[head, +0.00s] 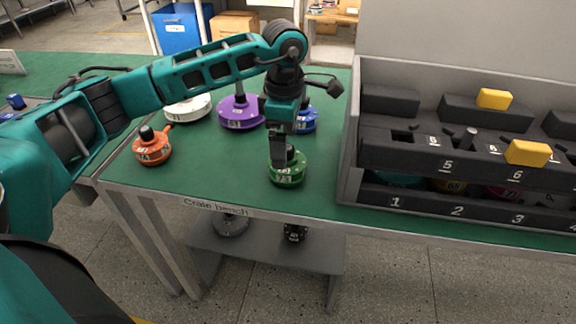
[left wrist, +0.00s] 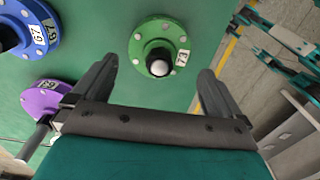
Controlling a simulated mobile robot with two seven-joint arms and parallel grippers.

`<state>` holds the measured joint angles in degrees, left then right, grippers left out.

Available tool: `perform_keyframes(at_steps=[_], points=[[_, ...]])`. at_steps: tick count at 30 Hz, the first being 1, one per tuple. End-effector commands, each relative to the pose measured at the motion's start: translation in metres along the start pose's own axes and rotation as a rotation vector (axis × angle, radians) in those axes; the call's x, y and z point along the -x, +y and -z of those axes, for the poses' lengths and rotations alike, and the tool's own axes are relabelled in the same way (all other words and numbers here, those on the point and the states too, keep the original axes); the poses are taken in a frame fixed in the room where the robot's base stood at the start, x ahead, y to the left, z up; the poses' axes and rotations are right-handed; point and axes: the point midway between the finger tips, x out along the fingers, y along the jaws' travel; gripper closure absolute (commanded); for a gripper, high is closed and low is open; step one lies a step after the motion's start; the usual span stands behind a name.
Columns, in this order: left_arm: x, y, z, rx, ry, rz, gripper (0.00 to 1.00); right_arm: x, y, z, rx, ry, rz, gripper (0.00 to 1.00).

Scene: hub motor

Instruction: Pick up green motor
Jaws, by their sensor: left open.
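The green motor (head: 288,172) stands on the green bench top near its front edge, left of the grey rack. It is a round green disc with a dark knob and a white number label. My left gripper (head: 284,140) points down right above it and hides part of it in the head view. In the left wrist view the green motor (left wrist: 159,50) lies ahead, between the lines of the two spread fingers (left wrist: 152,85). The gripper is open and empty. My right gripper is in neither view.
An orange motor (head: 152,150), white motor (head: 188,108), purple motor (head: 238,112) and blue motor (head: 305,122) stand around on the bench. The numbered grey rack (head: 350,150) rises at the right, with yellow blocks (head: 527,152) on it. The front bench edge is close.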

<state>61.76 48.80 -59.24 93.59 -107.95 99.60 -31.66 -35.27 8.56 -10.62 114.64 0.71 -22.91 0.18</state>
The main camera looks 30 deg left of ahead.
Motion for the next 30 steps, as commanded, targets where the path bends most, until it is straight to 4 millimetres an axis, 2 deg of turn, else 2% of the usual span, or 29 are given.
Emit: perform_keyframes(at_steps=[3, 10, 18, 26, 30], points=[[-0.013, -0.001, -0.001, -0.001, -0.002, 0.002, 0.0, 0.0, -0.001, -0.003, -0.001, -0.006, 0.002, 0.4], [-0.028, 0.0, -0.002, -0.001, -0.002, 0.002, 0.0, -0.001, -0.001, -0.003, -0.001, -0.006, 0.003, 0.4], [-0.066, 0.001, -0.005, -0.001, -0.002, 0.003, 0.0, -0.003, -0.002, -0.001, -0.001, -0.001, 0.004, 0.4], [-0.069, 0.001, -0.005, -0.001, -0.004, 0.0, 0.01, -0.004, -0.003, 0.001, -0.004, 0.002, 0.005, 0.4], [-0.068, 0.001, -0.005, -0.001, -0.004, 0.0, 0.14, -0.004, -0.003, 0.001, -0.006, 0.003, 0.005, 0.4]])
